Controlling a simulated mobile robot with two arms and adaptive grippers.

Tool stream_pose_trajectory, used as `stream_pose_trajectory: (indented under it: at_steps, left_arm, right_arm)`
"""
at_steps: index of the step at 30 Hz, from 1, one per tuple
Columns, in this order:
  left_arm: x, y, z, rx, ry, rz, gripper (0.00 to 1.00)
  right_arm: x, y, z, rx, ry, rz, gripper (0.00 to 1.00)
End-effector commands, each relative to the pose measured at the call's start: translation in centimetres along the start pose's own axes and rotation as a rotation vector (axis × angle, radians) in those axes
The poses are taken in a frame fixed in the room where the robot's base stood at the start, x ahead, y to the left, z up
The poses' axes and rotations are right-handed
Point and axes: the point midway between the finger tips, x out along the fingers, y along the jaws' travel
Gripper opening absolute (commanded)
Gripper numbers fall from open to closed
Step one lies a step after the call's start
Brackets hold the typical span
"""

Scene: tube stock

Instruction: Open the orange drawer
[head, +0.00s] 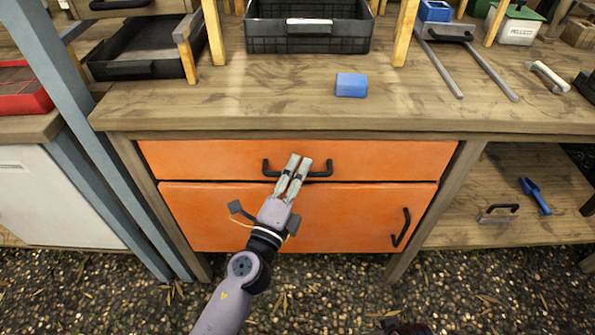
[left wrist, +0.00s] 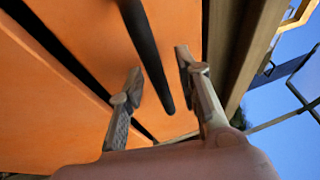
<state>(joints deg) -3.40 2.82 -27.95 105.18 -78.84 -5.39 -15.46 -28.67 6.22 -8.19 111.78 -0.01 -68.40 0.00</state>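The orange drawer (head: 395,158) is the upper front of the workbench and sits flush with its frame, shut. Its black bar handle (head: 320,174) is at the middle of the front, partly covered by my left gripper (head: 299,163). In the left wrist view the handle (left wrist: 150,55) runs between the two fingertips of my left gripper (left wrist: 158,65). The fingers are apart, with a visible gap on each side of the handle. My right gripper is not in view.
Below the drawer is an orange cabinet front (head: 350,215) with a slanted black handle (head: 401,228) at its right. The wooden worktop (head: 230,105) above carries a blue block (head: 351,85) and a black crate (head: 310,38). An open shelf (head: 480,180) lies to the right.

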Motion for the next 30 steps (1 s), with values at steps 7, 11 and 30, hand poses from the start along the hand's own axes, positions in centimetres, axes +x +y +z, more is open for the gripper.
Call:
stream_pose_trajectory:
  at_steps: [7, 11, 30]
  left_arm:
    - [-0.03, 0.01, -0.01, 0.0, 0.0, 0.0, 0.26]
    - [-0.04, 0.01, 0.0, 0.0, 0.0, 0.0, 0.17]
    - [-0.06, 0.05, 0.01, 0.001, 0.0, 0.001, 0.0]
  right_arm:
    - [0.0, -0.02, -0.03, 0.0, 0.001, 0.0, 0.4]
    - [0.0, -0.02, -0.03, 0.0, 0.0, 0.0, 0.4]
    - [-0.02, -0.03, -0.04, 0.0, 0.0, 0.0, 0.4]
